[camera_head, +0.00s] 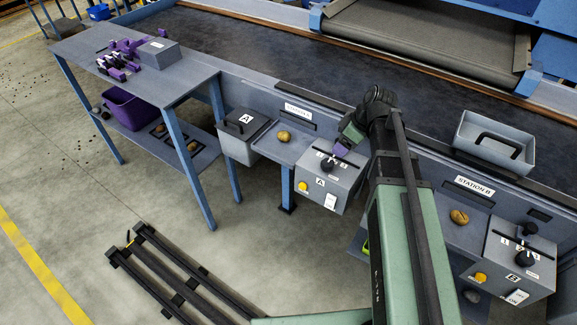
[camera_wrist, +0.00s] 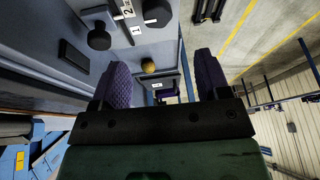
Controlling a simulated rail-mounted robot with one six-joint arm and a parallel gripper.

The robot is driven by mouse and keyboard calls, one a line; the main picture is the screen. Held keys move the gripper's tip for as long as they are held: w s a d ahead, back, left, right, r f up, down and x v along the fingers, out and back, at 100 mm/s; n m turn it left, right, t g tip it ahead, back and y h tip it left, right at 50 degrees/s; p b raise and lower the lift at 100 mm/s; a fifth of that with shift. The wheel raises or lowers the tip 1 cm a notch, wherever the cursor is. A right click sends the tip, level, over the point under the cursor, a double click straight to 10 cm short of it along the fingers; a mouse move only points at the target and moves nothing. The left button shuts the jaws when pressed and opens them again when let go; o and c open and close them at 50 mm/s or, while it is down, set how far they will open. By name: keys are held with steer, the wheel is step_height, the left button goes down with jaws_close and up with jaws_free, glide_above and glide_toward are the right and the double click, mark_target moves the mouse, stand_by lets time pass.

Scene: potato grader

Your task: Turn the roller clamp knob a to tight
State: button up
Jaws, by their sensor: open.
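The control box marked A (camera_head: 332,185) stands at station A, left of my arm. A round black knob (camera_head: 327,165) sits on it beside a numbered scale. The wrist view shows two black knobs: one next to the scale (camera_wrist: 157,12) and another nearer the panel (camera_wrist: 98,38). I cannot read which is the roller clamp knob or where it is set. My gripper (camera_head: 342,148) hangs over the top of the box, its purple fingers partly hidden by the wrist. In the wrist view the gripper (camera_wrist: 162,68) is open, with no object held between its fingers.
A potato (camera_head: 285,136) lies on the station A shelf, beside a lidded grey bin (camera_head: 243,134). Station B's box (camera_head: 512,262) and a grey tray (camera_head: 495,142) are to the right. A side table (camera_head: 118,50) stands left.

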mark_target(327, 162)
steer(key=shift+n, duration=0.7)
steer(key=b+x, duration=0.6)
steer(key=x, duration=0.1)
steer(key=b+x, duration=0.3)
steer(key=b, duration=0.1)
steer(key=shift+d+f, duration=0.15)
steer(key=shift+f, duration=0.35)
steer(key=shift+r, duration=0.1)
steer(key=c, duration=0.9)
